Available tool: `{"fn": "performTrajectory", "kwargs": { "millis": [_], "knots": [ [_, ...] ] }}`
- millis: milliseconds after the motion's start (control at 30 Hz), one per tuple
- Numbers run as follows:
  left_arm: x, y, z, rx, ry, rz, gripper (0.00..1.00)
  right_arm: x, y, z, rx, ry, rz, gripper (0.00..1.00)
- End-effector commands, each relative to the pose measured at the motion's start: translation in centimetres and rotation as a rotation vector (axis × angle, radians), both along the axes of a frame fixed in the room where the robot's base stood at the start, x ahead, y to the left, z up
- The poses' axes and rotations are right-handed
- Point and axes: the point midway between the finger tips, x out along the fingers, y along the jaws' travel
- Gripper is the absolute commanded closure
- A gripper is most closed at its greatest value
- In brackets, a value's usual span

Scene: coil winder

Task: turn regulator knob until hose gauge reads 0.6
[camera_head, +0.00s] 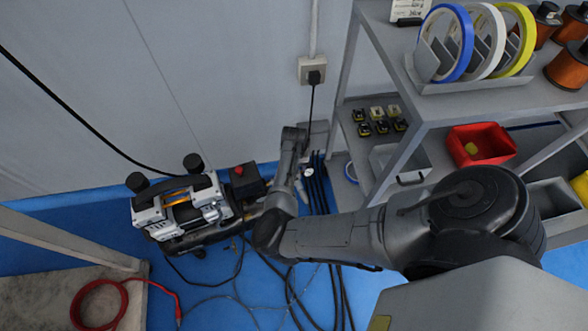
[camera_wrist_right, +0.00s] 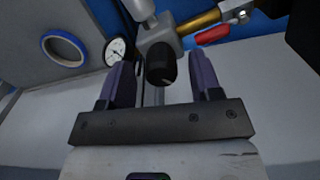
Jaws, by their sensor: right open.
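The black regulator knob (camera_wrist_right: 161,64) hangs below a grey regulator body (camera_wrist_right: 158,38) in the right wrist view. My right gripper (camera_wrist_right: 164,75) is open, with one dark finger on each side of the knob. Gaps show between the knob and both fingers, so I see no grip. A round white-faced gauge (camera_wrist_right: 115,50) is left of the regulator; its reading is too small to tell. In the head view a small white dial (camera_head: 308,172) shows beside my right arm, which hides the knob there. My left gripper is not in view.
A brass fitting with a red lever (camera_wrist_right: 212,35) is right of the regulator. A compressor (camera_head: 180,211) stands on the blue floor, left of my arm. Black hoses (camera_head: 318,188) run nearby. A shelf (camera_head: 465,105) with tape rolls and a red bin (camera_head: 481,144) is at right.

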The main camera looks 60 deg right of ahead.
Motion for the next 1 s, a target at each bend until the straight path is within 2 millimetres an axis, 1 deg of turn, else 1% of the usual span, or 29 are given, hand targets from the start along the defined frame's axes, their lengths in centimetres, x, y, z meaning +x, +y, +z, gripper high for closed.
{"fn": "performTrajectory", "kwargs": {
  "millis": [33, 100, 467, 900, 967, 1000],
  "knots": [
    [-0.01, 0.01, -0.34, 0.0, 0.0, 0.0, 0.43, 0.03, -0.01, -0.39, 0.0, 0.0, 0.0, 0.42],
    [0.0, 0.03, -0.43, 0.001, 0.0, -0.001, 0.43, 0.03, -0.01, -0.56, -0.001, -0.001, 0.0, 0.42],
    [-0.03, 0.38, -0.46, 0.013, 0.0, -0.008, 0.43, 0.02, -0.02, -0.62, -0.001, -0.001, 0.0, 0.43],
    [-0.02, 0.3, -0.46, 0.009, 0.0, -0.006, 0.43, 0.02, -0.02, -0.62, -0.001, -0.001, 0.0, 0.85],
    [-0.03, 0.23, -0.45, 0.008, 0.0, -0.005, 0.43, 0.03, -0.01, -0.62, -0.001, -0.001, 0.0, 0.9],
    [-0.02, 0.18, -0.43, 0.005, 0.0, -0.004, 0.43, 0.02, -0.02, -0.61, -0.001, -0.001, 0.0, 0.91]
  ]
}}
